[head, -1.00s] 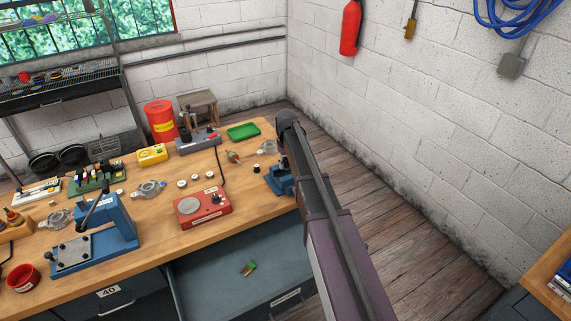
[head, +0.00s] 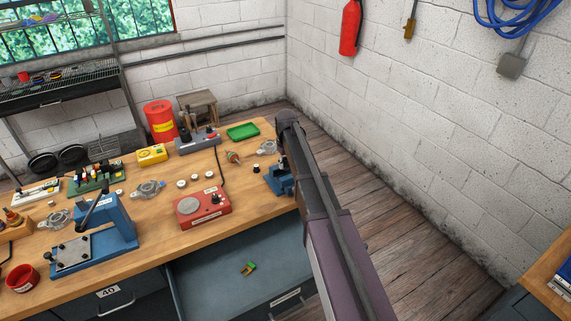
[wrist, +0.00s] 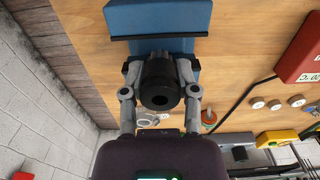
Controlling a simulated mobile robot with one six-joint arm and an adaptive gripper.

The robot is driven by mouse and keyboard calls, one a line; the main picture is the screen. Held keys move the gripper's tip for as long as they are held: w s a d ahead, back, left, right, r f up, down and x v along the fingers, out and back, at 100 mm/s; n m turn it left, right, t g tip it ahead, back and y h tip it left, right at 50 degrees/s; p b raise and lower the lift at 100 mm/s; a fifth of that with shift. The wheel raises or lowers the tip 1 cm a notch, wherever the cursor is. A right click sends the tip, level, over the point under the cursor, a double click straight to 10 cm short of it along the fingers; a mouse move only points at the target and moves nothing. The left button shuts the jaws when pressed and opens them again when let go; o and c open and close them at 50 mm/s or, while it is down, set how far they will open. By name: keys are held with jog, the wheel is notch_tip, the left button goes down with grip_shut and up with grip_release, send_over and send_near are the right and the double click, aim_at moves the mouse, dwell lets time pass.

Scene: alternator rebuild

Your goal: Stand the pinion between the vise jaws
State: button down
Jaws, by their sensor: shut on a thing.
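The pinion (wrist: 160,88), a dark cylinder with a round hole in its end, is held between the fingers of my gripper (wrist: 160,67) in the wrist view. Its holed end faces the camera. The blue vise (wrist: 158,16) lies right behind it, with a dark jaw edge running across. The pinion and fingers cover part of the vise, so I cannot tell whether the pinion touches the jaws. In the head view the vise (head: 278,183) sits at the bench's right end, and my arm hides the gripper and pinion.
A red device (head: 203,208) stands left of the vise on the wooden bench. A metal housing (head: 267,147), a green tray (head: 243,131) and small rings lie nearby. A blue press (head: 110,225) stands further left. An open drawer (head: 215,280) juts out below the bench.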

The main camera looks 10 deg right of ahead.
aim_at(286, 172)
jog(key=shift+f+b, duration=2.2)
jog(key=shift+f, duration=0.05)
dwell(1.8)
jog(key=shift+c, duration=1.4)
grip_release()
jog(key=shift+r, duration=0.15)
notch_tip(286, 172, up, 8)
jog(key=p, duration=0.8)
jog(key=s+f+m+b, duration=0.1)
jog(key=s+m, duration=0.2)
jog(key=s, duration=2.6)
jog(key=shift+f+m, duration=0.3)
jog(key=shift+f, duration=0.1)
